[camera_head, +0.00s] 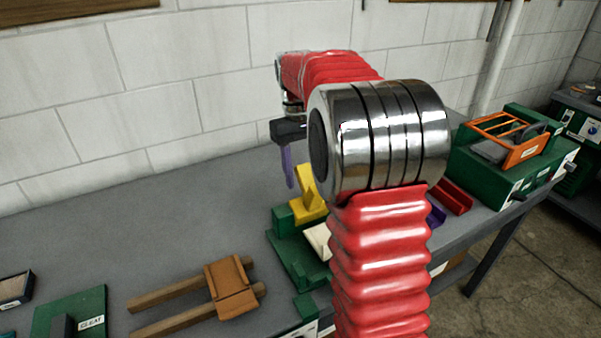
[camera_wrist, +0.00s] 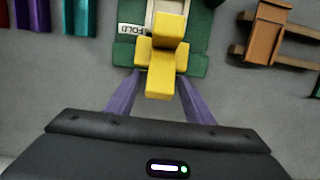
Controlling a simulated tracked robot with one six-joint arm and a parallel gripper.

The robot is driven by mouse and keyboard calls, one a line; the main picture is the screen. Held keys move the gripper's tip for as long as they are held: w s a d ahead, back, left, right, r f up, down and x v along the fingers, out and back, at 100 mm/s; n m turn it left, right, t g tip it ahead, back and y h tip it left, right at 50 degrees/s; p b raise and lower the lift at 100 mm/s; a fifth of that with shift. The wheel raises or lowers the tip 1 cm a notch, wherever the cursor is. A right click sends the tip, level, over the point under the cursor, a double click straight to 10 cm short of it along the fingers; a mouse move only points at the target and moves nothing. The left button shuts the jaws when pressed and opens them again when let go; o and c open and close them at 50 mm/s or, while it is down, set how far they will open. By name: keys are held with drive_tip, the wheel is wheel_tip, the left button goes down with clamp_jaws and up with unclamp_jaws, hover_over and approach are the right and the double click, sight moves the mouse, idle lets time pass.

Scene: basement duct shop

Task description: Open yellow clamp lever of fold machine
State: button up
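The fold machine (camera_head: 286,250) is a green base on the grey bench, partly hidden behind my arm in the head view. In the wrist view, the green machine (camera_wrist: 198,60) carries a FOLD label. Its yellow clamp lever (camera_head: 310,198) stands tilted up in the head view. The yellow lever (camera_wrist: 160,75) shows as a block with a arm toward me in the wrist view. My gripper (camera_wrist: 160,72) is open, its purple fingers spread on either side of the lever, with no clear contact. In the head view, my gripper (camera_head: 288,168) hangs just above and left of the lever.
A brown block on wooden rails (camera_head: 230,287) lies left of the machine. A green CLEAT plate (camera_head: 70,314) is at the lower left. Red (camera_head: 452,196) and purple (camera_head: 436,212) pieces and an orange-framed green machine (camera_head: 512,160) stand right. A block wall (camera_head: 130,95) closes the back.

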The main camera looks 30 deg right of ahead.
drive_tip(key=shift+r, duration=0.1)
wheel_tip(320, 180, up, 13)
drive_tip(key=w, duration=0.2)
drive_tip(key=shift+r, duration=0.2)
idle(0.5)
idle(0.5)
drive_tip(key=s+a+t, duration=0.4)
drive_tip(key=s+a, duration=0.7)
drive_tip(key=s+a+f+t, duration=0.1)
drive_tip(key=s+a+f, duration=0.2)
drive_tip(key=s+f, duration=0.3)
drive_tip(key=s+a+f+t, duration=0.2)
drive_tip(key=s+a+f, duration=0.2)
drive_tip(key=s+f, duration=0.2)
drive_tip(key=shift+s+n, duration=0.3)
drive_tip(key=shift+s, duration=0.55)
drive_tip(key=shift+f, duration=0.1)
